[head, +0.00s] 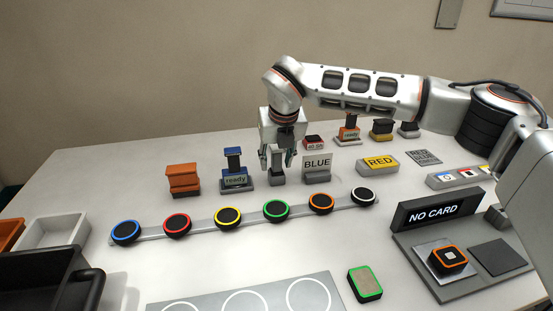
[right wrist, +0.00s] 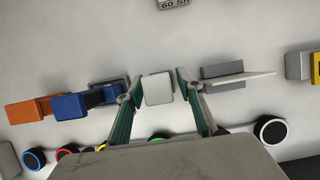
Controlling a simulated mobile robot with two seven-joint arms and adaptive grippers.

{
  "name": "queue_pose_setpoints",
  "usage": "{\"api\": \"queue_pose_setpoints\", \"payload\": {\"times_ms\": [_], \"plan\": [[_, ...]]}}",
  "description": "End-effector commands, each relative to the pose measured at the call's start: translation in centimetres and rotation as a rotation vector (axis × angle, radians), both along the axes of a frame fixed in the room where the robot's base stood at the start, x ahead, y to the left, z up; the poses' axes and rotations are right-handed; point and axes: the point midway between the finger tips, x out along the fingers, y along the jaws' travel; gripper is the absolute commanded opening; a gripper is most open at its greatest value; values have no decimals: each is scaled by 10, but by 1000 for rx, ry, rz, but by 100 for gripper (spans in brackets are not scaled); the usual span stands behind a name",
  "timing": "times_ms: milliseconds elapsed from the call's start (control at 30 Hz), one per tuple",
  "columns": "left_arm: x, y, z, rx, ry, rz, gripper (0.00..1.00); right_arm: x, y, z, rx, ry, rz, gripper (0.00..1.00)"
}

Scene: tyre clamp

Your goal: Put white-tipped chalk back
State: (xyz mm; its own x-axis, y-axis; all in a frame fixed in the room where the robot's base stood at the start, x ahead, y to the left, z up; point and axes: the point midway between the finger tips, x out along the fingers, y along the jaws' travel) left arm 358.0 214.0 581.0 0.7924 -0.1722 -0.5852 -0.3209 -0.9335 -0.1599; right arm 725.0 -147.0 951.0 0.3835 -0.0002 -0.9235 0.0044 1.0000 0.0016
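I cannot make out a white-tipped chalk in either view. My right gripper (head: 277,160) points down over a small grey block-like piece (head: 278,177) at the middle of the table. In the right wrist view the gripper (right wrist: 159,82) has its two fingers apart, on either side of a pale square top (right wrist: 158,89). Narrow gaps seem to show between the fingers and this top. Whether either finger touches it is hard to tell. My left gripper is not in view.
A blue piece (head: 234,165) on a "ready" base and an orange piece (head: 183,178) stand left of the gripper. A "BLUE" sign (head: 317,163) stands close on its right. A strip of coloured-ring discs (head: 228,216) lies in front. A "NO CARD" unit (head: 436,211) is at right.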

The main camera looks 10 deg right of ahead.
Motion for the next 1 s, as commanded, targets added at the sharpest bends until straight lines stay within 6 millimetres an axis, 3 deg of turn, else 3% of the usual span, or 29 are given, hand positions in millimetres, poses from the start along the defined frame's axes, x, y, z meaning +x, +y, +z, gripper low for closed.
{"api": "queue_pose_setpoints", "payload": {"times_ms": [300, 700, 1000], "plan": [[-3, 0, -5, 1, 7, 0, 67, 0, 0, 7, 0, 0, 0, 37], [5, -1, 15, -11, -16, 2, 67, -29, 0, 83, 0, -6, 1, 37], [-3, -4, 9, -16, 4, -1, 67, -44, 0, 115, 0, -1, 0, 37]]}}
